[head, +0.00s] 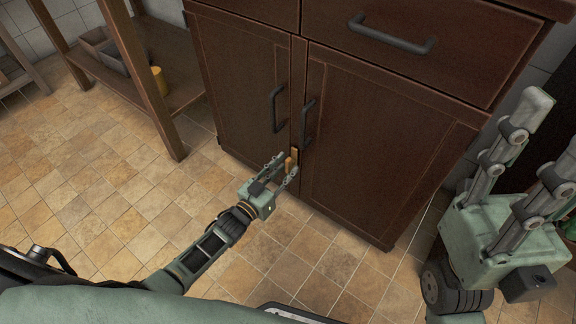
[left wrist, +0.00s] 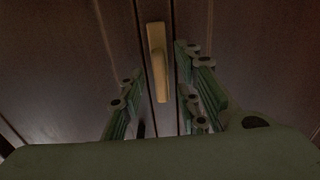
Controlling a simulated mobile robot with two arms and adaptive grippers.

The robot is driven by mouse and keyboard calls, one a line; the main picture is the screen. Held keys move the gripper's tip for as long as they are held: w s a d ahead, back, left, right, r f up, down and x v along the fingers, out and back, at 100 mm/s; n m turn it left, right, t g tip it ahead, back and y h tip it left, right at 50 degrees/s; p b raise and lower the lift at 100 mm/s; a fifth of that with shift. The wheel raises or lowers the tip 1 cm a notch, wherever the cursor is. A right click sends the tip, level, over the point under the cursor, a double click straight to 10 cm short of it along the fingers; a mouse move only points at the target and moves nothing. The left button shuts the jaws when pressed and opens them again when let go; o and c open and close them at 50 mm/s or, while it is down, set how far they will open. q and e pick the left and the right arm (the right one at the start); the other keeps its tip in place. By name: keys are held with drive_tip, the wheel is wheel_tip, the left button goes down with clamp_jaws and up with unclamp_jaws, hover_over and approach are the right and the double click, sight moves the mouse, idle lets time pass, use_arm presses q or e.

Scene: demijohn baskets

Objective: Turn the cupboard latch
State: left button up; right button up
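The dark brown cupboard (head: 370,150) has two shut doors with black handles. Its brass latch (head: 294,155) sits low on the seam between the doors. In the left wrist view the latch (left wrist: 158,62) hangs about upright, tilted slightly. My left gripper (head: 281,170) is open, in front of and close to the latch. In the left wrist view its fingers (left wrist: 160,95) stand apart on either side of the latch's lower end; I cannot tell if they touch it. My right gripper (head: 540,140) is open and empty at the right, away from the cupboard doors.
A wooden shelf unit (head: 135,70) stands left of the cupboard, with a grey-brown box (head: 100,45) and a yellow container (head: 159,80) on its lower board. Drawers with a black handle (head: 390,36) are above the doors. The tiled floor (head: 110,190) in front is clear.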

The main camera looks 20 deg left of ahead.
use_arm(q)
drive_tip(key=v, duration=1)
drive_tip(key=shift+r, duration=0.1)
